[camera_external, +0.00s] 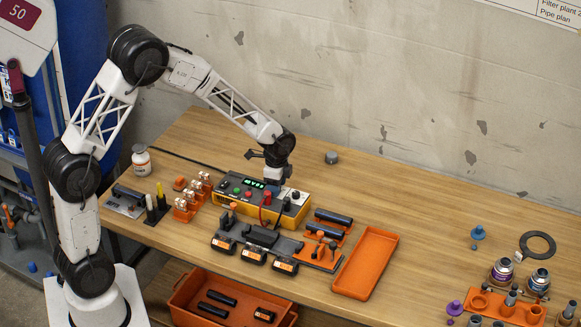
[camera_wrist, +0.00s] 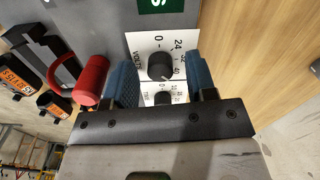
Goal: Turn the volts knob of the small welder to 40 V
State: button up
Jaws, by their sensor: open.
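The small welder (camera_external: 291,211), yellow with a grey top and a lit green display, stands mid-bench. In the wrist view its black volts knob (camera_wrist: 161,66) sits on a white dial plate marked VOLTS, with 0, 24 and 40 readable. I cannot tell clearly where the knob points. My gripper (camera_wrist: 160,62) is open, its two blue fingers on either side of the volts knob with gaps visible. In the external view my gripper (camera_external: 274,186) is over the welder's top and hides part of it. A second black knob (camera_wrist: 165,98) shows between the fingers, nearer the palm.
A red plug (camera_wrist: 91,80) with a cable stands beside the left finger. Around the welder are orange connector blocks (camera_external: 184,207), a battery rack (camera_external: 254,257), and an empty orange tray (camera_external: 366,262).

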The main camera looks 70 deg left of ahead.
notch_tip(320, 180, up, 7)
jog(key=shift+r, duration=0.3)
dwell(0.7)
jog(key=shift+s+d+r, duration=0.1)
jog(key=shift+d+r, duration=0.05)
jog(key=s+d+r+n+t, duration=0.1)
jog(key=s+d+r+n, duration=0.2)
jog(key=s+d+r, duration=1.1)
jog(key=s+d+r+n, duration=0.1)
jog(key=s+d, duration=0.2)
jog(key=s, duration=0.4)
jog(key=s+d+r+n+t, duration=0.1)
jog(key=s+d+r, duration=0.1)
jog(key=s, duration=0.6)
jog(key=s+d+r+n, duration=0.2)
jog(key=s+d, duration=0.1)
jog(key=s, duration=0.4)
jog(key=shift+s+d+t, duration=0.3)
jog(key=shift+s+d, duration=0.05)
jog(key=shift+s, duration=0.05)
